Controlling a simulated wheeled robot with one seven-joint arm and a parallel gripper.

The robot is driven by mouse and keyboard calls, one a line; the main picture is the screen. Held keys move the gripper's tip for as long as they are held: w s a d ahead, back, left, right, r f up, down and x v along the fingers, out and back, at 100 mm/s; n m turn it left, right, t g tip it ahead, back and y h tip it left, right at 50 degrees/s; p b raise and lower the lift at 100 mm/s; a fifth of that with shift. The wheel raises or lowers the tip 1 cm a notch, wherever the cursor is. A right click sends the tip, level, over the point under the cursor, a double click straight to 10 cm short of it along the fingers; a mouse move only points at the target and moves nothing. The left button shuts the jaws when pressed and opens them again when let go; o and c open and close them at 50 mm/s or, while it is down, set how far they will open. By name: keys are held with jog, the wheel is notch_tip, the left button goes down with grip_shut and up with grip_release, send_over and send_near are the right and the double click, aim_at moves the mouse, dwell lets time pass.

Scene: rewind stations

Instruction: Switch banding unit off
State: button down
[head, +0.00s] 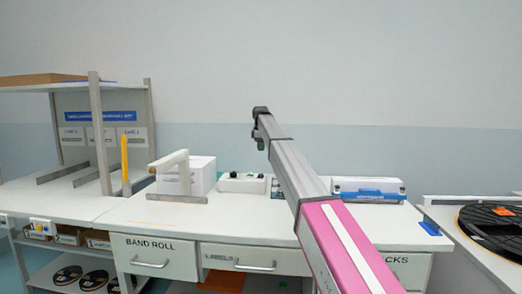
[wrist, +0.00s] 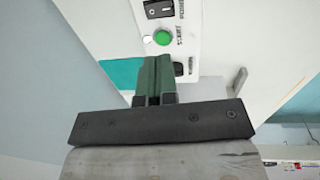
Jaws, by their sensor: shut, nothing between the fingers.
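In the wrist view a white control panel (wrist: 188,45) carries a black rocker switch (wrist: 158,9), labelled POWER, near the top edge. A round green button (wrist: 162,37) labelled START sits below it, and a black part (wrist: 181,69) lies lower still. My gripper (wrist: 155,60) has its green fingers shut and empty, with tips just below the green button in the picture; contact cannot be told. The switch's on or off position is unclear. In the head view my gripper (head: 261,144) is above the bench, in front of the wall. A white box-shaped unit (head: 203,174) stands behind it to the left.
A small white box with dark knobs (head: 242,183) and a blue-and-white box (head: 368,189) stand on the bench (head: 270,211). A shelf rack (head: 100,130) is at far left, a black reel (head: 493,226) at right.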

aim_at(261, 175)
jog(key=shift+w+a, duration=0.2)
jog(key=shift+w, duration=0.55)
jog(key=f, duration=0.4)
jog(key=w+f, duration=0.1)
jog(key=f, duration=0.8)
jog(key=shift+w+f, duration=0.35)
jog(key=shift+f, duration=0.05)
jog(key=shift+w+f, duration=0.1)
jog(key=shift+f, duration=0.15)
